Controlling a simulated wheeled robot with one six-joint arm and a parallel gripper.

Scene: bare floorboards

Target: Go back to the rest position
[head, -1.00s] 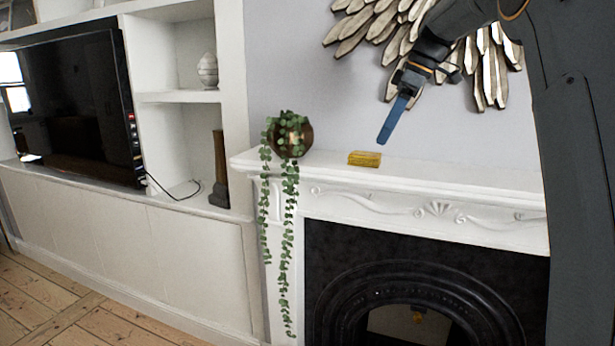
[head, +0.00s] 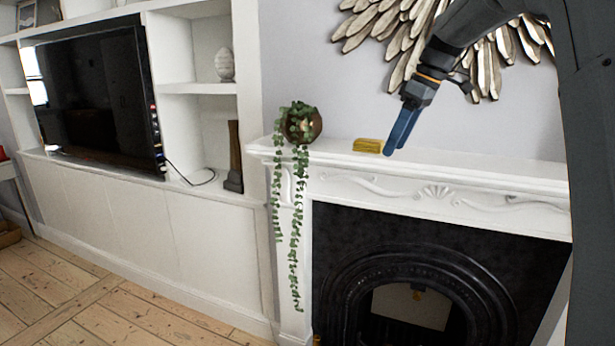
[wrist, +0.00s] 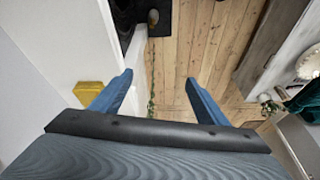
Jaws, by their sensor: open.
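My gripper (head: 398,134) points downward in front of the mantelpiece (head: 450,168), its two blue fingers close together as seen from the head view. In the wrist view my gripper (wrist: 158,88) has its fingers wide apart with nothing between them. A small yellow block (head: 367,145) lies on the mantelpiece, just left of the fingertips in the head view. The yellow block also shows in the wrist view (wrist: 90,93), outside the left finger.
A trailing plant in a round pot (head: 303,125) stands at the mantelpiece's left end. A metal leaf wall piece (head: 375,30) hangs above. The fireplace (head: 420,270) is below. Left are a television (head: 95,100) and white shelving (head: 200,125). Bare floorboards (head: 120,310) lie lower left.

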